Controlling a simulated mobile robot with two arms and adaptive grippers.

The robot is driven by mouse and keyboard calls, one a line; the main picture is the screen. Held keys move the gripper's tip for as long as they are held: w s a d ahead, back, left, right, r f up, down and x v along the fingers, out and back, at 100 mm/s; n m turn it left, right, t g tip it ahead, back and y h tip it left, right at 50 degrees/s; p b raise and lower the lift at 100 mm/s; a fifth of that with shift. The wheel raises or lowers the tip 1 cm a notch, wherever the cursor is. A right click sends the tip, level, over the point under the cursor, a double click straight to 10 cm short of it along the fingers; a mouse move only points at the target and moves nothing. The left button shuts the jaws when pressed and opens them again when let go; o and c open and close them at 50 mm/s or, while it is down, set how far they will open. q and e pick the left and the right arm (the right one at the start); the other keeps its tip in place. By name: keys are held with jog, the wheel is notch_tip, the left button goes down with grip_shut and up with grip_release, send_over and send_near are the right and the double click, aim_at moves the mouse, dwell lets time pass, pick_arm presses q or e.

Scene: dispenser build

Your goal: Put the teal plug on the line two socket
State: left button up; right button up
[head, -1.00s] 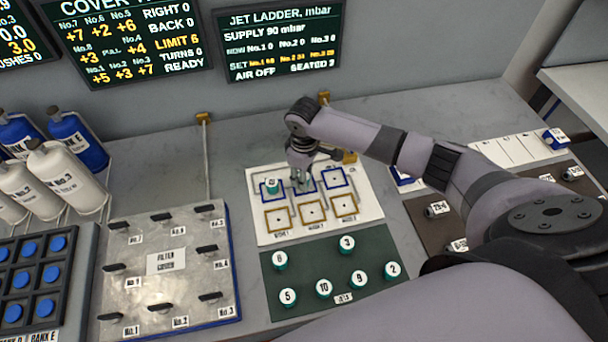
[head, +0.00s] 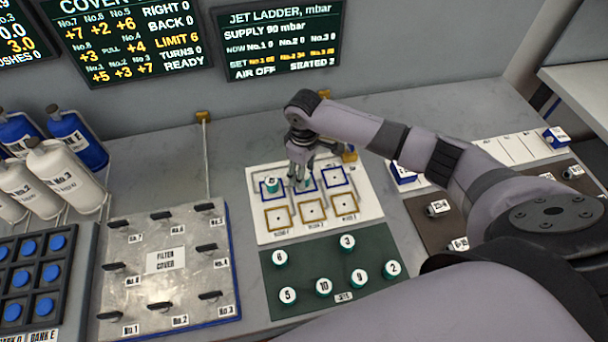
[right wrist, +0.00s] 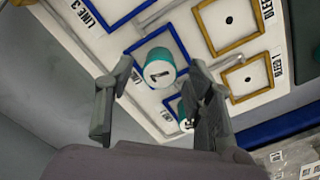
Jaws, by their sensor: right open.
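A teal plug with a white numbered top stands on the middle blue-framed socket of the white board (head: 262,228). In the right wrist view this teal plug (right wrist: 160,70) sits inside its blue square frame, between my spread fingertips, with a gap on each side. My right gripper (head: 301,183) is open above that socket and hides most of the plug in the head view. Another teal plug (head: 271,185) stands on the left blue-framed socket; it partly shows behind a finger in the right wrist view. The right blue-framed socket (head: 336,177) is empty. My left gripper is not in view.
Gold-framed sockets (head: 311,211) line the board's front row and are empty. Several teal plugs stand on the green mat (head: 305,262) in front. A filter cover plate (head: 165,285) lies to the left. The display (head: 278,40) reads "SEATED 2".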

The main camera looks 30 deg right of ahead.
notch_tip(320, 180, up, 10)
jog(key=b, duration=0.1)
jog(key=shift+r+b, duration=0.25)
jog(key=shift+b, duration=0.05)
jog(key=shift+f, duration=0.1)
